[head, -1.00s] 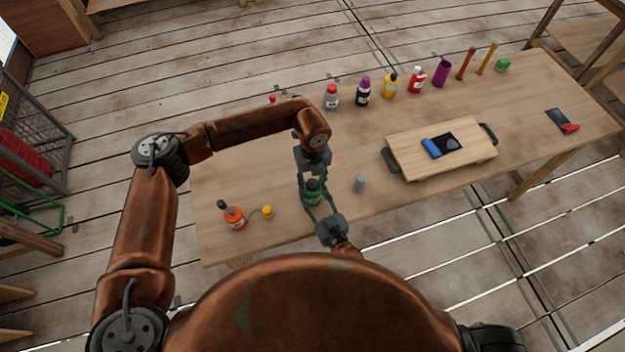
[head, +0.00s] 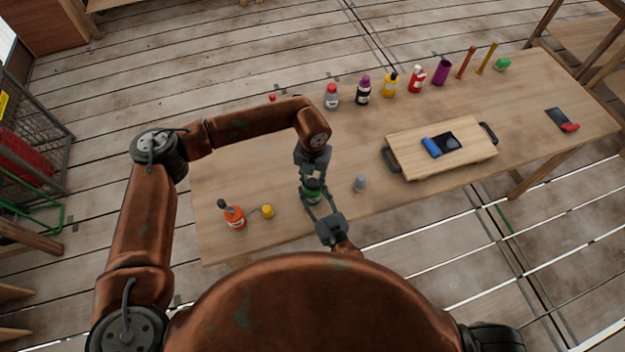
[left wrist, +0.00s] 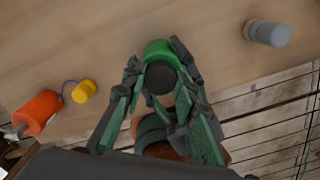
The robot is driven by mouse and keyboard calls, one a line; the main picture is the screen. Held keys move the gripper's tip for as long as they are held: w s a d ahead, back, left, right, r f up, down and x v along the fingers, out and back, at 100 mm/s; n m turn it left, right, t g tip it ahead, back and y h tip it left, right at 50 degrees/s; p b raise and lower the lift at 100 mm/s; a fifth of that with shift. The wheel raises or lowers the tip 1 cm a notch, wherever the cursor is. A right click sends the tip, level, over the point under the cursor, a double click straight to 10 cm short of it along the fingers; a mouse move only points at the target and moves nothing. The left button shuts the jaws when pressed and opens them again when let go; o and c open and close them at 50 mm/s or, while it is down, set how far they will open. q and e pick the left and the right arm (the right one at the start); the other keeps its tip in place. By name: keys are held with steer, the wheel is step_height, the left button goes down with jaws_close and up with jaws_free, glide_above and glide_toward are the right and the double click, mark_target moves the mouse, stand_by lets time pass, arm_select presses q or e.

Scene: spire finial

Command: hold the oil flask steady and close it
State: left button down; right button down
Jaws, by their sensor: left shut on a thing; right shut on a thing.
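The green flask (head: 312,197), with a dark cap (left wrist: 160,77), stands on the table's near side, between my two grippers. My left gripper (head: 313,178) reaches down from the far side and is shut at the flask's top. My right gripper (head: 318,204) reaches in from the near side and is shut on the flask's body. In the left wrist view, the green flask (left wrist: 158,50) shows beyond the fingers, with the dark cap between them. Fingers overlap there, so the exact contact and the cap's seating are hard to see.
An orange bottle (head: 235,217) and a yellow piece (head: 267,211) joined by a cord stand left. A small grey cylinder (head: 360,183) stands close right. A wooden tray (head: 480,158) lies farther right. Several bottles line the back edge, including a red one (head: 415,80).

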arm_select(q)
steer(key=m, duration=1.8)
steer(key=shift+m, duration=0.3)
steer(key=c, duration=1.5)
jaws_free()
steer(key=shift+c, duration=0.2)
steer(key=shift+r, duration=2.25)
